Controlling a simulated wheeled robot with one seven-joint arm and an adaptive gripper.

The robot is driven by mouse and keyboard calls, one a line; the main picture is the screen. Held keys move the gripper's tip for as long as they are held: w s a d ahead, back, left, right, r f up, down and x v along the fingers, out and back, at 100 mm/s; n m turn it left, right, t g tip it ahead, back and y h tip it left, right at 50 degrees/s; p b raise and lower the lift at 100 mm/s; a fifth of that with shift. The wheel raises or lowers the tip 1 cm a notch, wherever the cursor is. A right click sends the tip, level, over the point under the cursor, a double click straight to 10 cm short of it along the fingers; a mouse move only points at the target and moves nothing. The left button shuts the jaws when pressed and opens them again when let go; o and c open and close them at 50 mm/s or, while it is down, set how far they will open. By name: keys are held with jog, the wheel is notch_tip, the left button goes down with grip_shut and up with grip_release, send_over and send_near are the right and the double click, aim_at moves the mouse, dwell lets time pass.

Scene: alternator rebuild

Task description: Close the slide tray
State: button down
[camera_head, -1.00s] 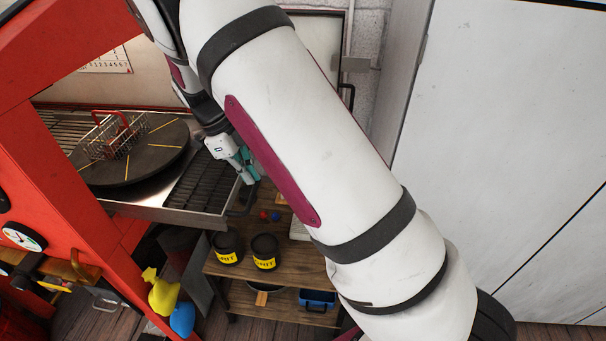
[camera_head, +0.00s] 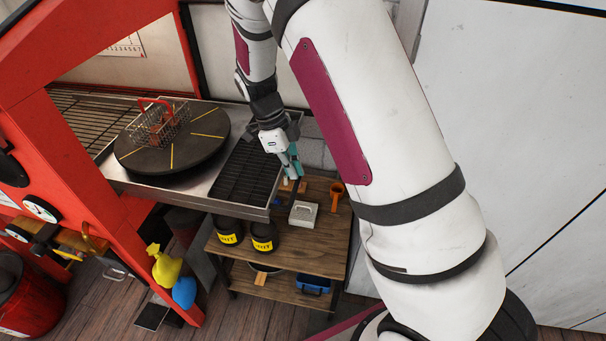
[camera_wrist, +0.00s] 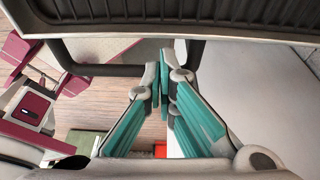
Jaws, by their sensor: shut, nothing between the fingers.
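The slide tray (camera_head: 190,198) is a wide metal tray pulled out of the red frame. It carries a dark round plate (camera_head: 205,152) with yellow lines and a wire basket (camera_head: 148,132) with a red handle, plus a black grate at its right end. My gripper (camera_head: 293,172) is just beyond the tray's right end, pointing down. In the wrist view, its teal fingers (camera_wrist: 163,84) are together and empty. They overlap the tray's dark bar handle (camera_wrist: 112,70); whether they touch it I cannot tell.
A low wooden shelf (camera_head: 325,243) stands below the tray's right end. It holds dark cans (camera_head: 263,236) with yellow labels, a pale box (camera_head: 303,214) and an orange mug (camera_head: 337,195). The red frame (camera_head: 90,160) is at left. A white cabinet (camera_head: 530,120) is at right.

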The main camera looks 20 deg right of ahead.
aim_at(156, 156)
jog(key=shift+s+d+r+y, duration=0.3)
jog(key=shift+s+d+y, duration=0.35)
jog(key=shift+s, duration=0.15)
jog(key=s+d+r+t+y+p, duration=0.4)
jog(key=s+d+r, duration=0.3)
jog(key=r, duration=0.2)
jog(key=w+a+f, duration=0.3)
jog(key=a+f, duration=0.3)
jog(key=f, duration=0.4)
jog(key=shift+w+f, duration=0.2)
jog(key=shift+w, duration=0.3)
jog(key=w+a+b, duration=0.3)
jog(key=w+a, duration=0.4)
jog(key=a, duration=0.3)
jog(key=w+a+b, duration=0.4)
jog(key=w+a, duration=0.4)
jog(key=a, duration=0.3)
jog(key=w+a+b, duration=0.3)
jog(key=w+a, duration=0.5)
jog(key=a, duration=0.3)
jog(key=shift+w+a, duration=0.2)
jog(key=shift+w+a+r+b, duration=0.1)
jog(key=shift+w+a+b, duration=0.3)
jog(key=shift+a, duration=0.25)
